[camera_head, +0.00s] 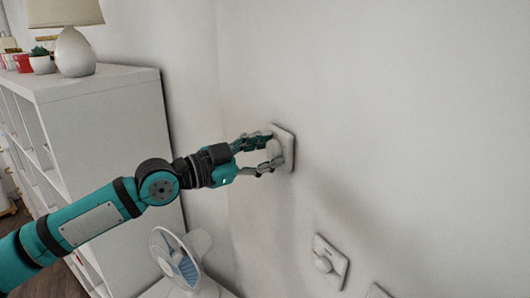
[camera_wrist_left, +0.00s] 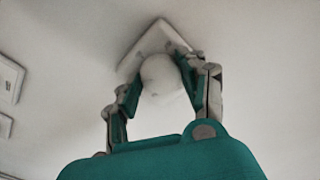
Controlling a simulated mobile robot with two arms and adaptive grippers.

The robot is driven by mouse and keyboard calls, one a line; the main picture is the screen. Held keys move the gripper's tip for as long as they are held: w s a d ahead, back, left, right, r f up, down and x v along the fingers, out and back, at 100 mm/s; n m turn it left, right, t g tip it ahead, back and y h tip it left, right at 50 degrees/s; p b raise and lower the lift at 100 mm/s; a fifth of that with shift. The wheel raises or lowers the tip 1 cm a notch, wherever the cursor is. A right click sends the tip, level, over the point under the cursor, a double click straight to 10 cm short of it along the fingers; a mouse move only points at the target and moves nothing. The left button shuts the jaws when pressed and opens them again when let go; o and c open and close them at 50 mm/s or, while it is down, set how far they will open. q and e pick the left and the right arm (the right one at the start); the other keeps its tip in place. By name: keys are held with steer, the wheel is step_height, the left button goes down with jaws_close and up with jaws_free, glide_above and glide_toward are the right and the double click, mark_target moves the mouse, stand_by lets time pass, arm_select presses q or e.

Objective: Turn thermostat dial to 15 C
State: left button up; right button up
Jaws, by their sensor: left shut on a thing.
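The thermostat is a white square plate (camera_head: 286,143) on the white wall with a round white dial (camera_head: 273,153) at its middle. My left gripper (camera_head: 271,152) is at the dial, with one finger above it and one below. In the left wrist view the dial (camera_wrist_left: 161,76) sits between the two fingers (camera_wrist_left: 160,85), and the plate (camera_wrist_left: 150,42) shows tilted behind it. The gripper is shut on the dial. No dial marks or temperature reading can be made out. My right gripper is not in view.
A white shelf (camera_head: 105,115) with a lamp (camera_head: 74,50) and potted plants stands left. A small white fan (camera_head: 176,260) is below my arm. The wall around the thermostat is clear.

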arm_select(q)
steer(key=shift+n, duration=0.4)
steer(key=n+p, duration=0.1)
steer(key=n, duration=0.3)
steer(key=shift+r+n, duration=0.15)
steer(key=shift+n, duration=0.25)
steer(key=n+p, duration=0.3)
steer(key=n, duration=0.3)
stand_by(0.4)
steer(key=o, duration=1.2)
steer(key=shift+a, duration=0.2)
steer(key=v, duration=1.1)
steer(key=shift+s+a, duration=0.2)
steer(key=shift+a, duration=0.1)
